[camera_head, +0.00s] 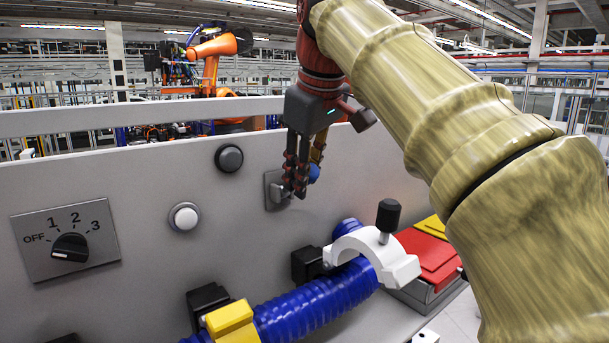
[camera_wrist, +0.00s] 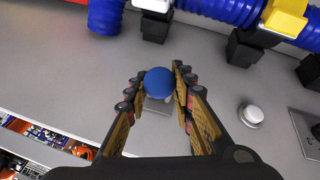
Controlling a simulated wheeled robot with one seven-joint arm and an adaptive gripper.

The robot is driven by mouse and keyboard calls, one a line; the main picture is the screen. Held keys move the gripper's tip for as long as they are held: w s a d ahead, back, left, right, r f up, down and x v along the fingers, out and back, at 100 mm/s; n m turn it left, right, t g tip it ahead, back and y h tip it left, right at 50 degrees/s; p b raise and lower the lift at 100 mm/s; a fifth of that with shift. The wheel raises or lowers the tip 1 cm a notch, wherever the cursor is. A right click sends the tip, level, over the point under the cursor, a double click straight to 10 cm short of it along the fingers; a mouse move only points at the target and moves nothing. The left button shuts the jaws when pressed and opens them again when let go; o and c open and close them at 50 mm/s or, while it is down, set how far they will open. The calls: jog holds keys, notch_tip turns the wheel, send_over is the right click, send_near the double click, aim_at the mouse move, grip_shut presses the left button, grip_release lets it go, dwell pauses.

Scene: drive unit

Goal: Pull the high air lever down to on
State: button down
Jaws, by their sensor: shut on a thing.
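The air lever has a round blue knob (camera_head: 314,172) in front of a small grey square plate (camera_head: 273,190) on the grey panel. In the wrist view the knob (camera_wrist: 159,82) sits between my two fingertips, with part of the plate (camera_wrist: 156,108) behind it. My gripper (camera_head: 298,188) reaches down beside the panel and is shut on the knob. My fingers hide part of the plate and most of the lever's shaft in the head view, so I cannot tell the lever's exact angle.
A blue corrugated hose (camera_head: 315,305) with a white clamp (camera_head: 372,254) and black knob (camera_head: 388,216) runs below the lever. A rotary switch (camera_head: 70,247), a white button (camera_head: 184,217) and a dark button (camera_head: 229,158) are to the left. A red box (camera_head: 432,255) stands right.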

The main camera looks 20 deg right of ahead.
jog(key=shift+s+f+b, duration=0.1)
jog(key=shift+f+b, duration=0.1)
jog(key=shift+b, duration=0.35)
notch_tip(320, 180, down, 8)
jog(key=s+m+t+y+b, duration=0.1)
jog(key=t+b, duration=0.9)
jog(key=b, duration=2)
jog(key=shift+d+y+b, duration=0.25)
jog(key=shift+y+b, duration=0.1)
jog(key=shift+y, duration=0.45)
jog(key=shift+f+b, duration=0.1)
jog(key=shift+b, duration=0.4)
